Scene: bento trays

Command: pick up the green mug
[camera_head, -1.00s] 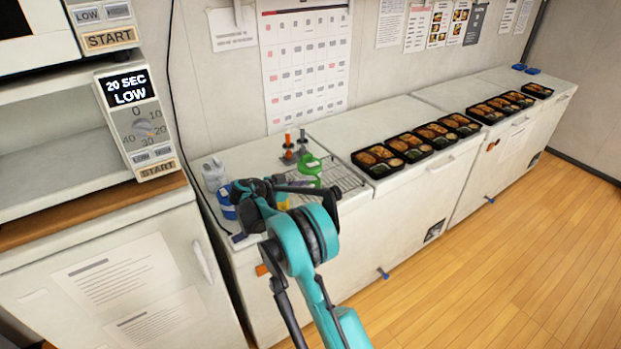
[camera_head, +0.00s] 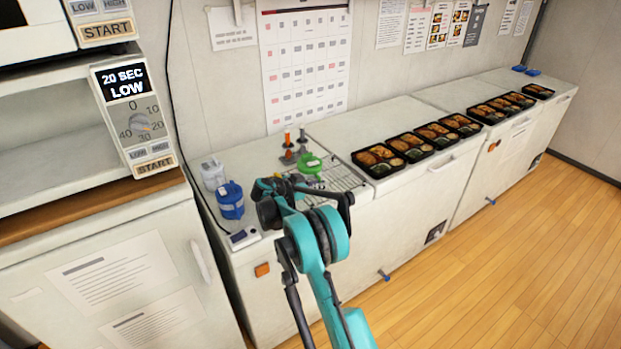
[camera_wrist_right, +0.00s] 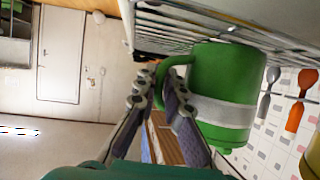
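The green mug (camera_head: 309,164) stands by the wire rack on the left counter in the head view. In the right wrist view the green mug (camera_wrist_right: 225,85) is large and close, with a pale grey band and its handle toward my fingers. My right gripper (camera_head: 297,182) is just in front of the mug in the head view. In the wrist view my right gripper (camera_wrist_right: 157,80) has its two fingers apart, with the handle at their tips. One finger overlaps the handle; whether it touches is unclear. My left gripper is not in view.
A blue mug (camera_head: 231,202) and a white mug (camera_head: 213,175) stand left of my gripper. The wire rack (camera_head: 348,182) lies right of the green mug. Orange and grey utensils (camera_head: 288,145) stand behind it. Several bento trays (camera_head: 380,172) line the counters to the right.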

